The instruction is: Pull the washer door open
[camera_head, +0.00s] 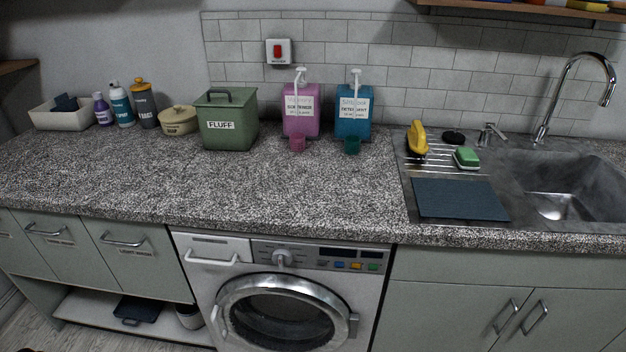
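A white washer (207,283) is built in under the speckled countertop at the lower middle of the head view. Its round door (226,314) has a thick silver ring around dark glass and looks shut. A handle or latch piece (353,324) shows at the door's right edge. The bottom of the door is cut off by the picture's lower edge. A detergent drawer handle (211,261), a dial (283,258) and coloured buttons (355,265) are above the door. Neither of my grippers is in view.
The countertop (230,180) overhangs the washer's top edge. Grey-green cabinets with bar handles flank the washer, including a right cabinet (440,300). A low shelf (90,313) is at the left. The wide middle of the countertop is clear.

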